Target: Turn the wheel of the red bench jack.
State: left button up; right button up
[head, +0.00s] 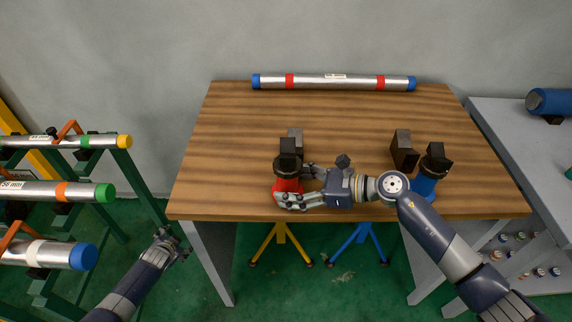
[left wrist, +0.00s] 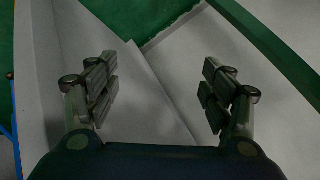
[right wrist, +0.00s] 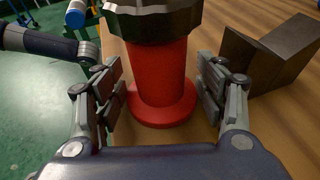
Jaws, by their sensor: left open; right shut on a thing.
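The red bench jack (head: 287,186) stands near the front edge of the wooden table in the head view. It has a red round body, a black ring around its upper part and a black block on top. In the right wrist view, its red body (right wrist: 158,75) is between my fingers, below the black ring (right wrist: 155,20). My right gripper (head: 297,185) comes from the right and is shut on the red body; the exact finger contact is hard to see. My left gripper (head: 168,243) is open and empty, left of the table.
A blue jack (head: 425,186) stands to the right, behind my right arm. Dark blocks (head: 404,150) stand on the table (head: 240,130). A silver pipe (head: 335,82) lies at the back. A green pipe rack (head: 145,190) is at the left. The table's middle is clear.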

pick_arm(q)
jog(key=w+a+r+m+t, duration=0.1)
jog(key=w+a+r+t, duration=0.1)
jog(key=w+r, duration=0.95)
jog(key=w+d+r+m+t+h, duration=0.1)
jog(key=w+d+r+m+t, duration=0.3)
jog(key=r, duration=0.7)
jog(key=w+d+r+h, duration=0.1)
jog(key=w+d+r, duration=0.3)
jog(key=r, duration=0.6)
jog(key=w+d+r+m+t+h, duration=0.1)
jog(key=w+d+r+m+t, duration=0.1)
jog(key=w+r, duration=0.65)
jog(key=s+d+f+g+h, duration=0.1)
jog(key=s+d+g+h, duration=0.6)
jog(key=s, duration=1)
jog(key=s+d+f+g+h, duration=0.1)
jog(key=s+d+g+h, duration=0.1)
jog(key=s+d+h, duration=0.9)
jog(key=d+y, duration=0.1)
jog(key=d, duration=0.6)
jog(key=s+d+y, duration=0.1)
jog(key=d, duration=0.3)
jog(key=shift+d+r+n+y, duration=0.1)
jog(key=shift+d+n+y, duration=0.2)
jog(key=shift+n, duration=0.1)
jog(key=shift+a, duration=0.1)
jog(key=shift+c, duration=0.3)
jog(key=c, duration=1)
